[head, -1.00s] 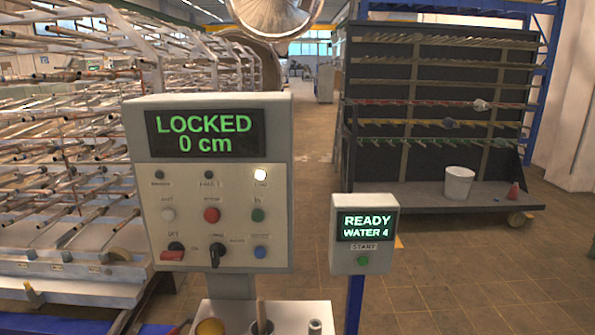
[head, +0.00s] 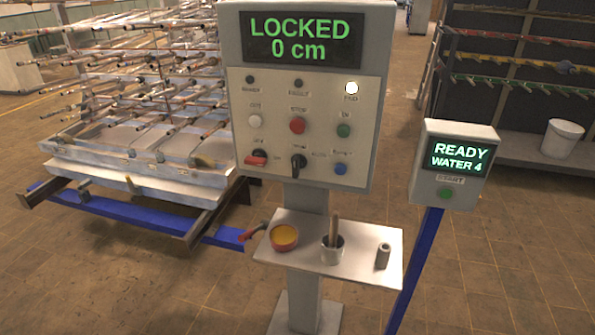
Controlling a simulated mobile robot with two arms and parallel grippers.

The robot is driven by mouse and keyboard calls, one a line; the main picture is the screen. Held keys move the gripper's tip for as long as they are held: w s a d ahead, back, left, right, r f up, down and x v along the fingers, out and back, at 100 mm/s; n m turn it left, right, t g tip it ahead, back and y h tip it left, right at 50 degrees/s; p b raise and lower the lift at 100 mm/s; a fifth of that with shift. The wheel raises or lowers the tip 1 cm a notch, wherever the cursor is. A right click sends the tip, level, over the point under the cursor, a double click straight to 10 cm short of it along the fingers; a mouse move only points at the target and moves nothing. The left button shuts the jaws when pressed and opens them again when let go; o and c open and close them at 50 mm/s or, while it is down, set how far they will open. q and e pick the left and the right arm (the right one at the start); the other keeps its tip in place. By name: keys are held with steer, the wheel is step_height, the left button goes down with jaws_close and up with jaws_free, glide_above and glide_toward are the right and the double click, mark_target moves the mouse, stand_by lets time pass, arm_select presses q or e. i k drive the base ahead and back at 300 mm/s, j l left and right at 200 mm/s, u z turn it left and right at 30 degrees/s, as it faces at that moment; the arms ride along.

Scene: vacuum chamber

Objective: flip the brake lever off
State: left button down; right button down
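The control panel (head: 235,110) stands in the middle of the head view. Its screen (head: 300,39) reads "LOCKED 0 cm". A red lever switch (head: 256,160) sits at the panel's lower left, with a black rotary knob (head: 298,165) to its right. Their labels are too small to read. A separate red-ended handle (head: 252,232) shows low down, left of the panel's shelf, near the blue rail under the rack. I cannot tell from the labels which one is the brake lever. Neither gripper is in view.
A rack of rods (head: 150,165) stands left on blue rails. A "READY WATER 4" box (head: 455,165) stands right.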

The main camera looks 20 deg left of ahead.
mark_target(264, 222)
steer(key=j, duration=1)
steer(key=i+j, duration=0.1)
steer(key=j, duration=0.85)
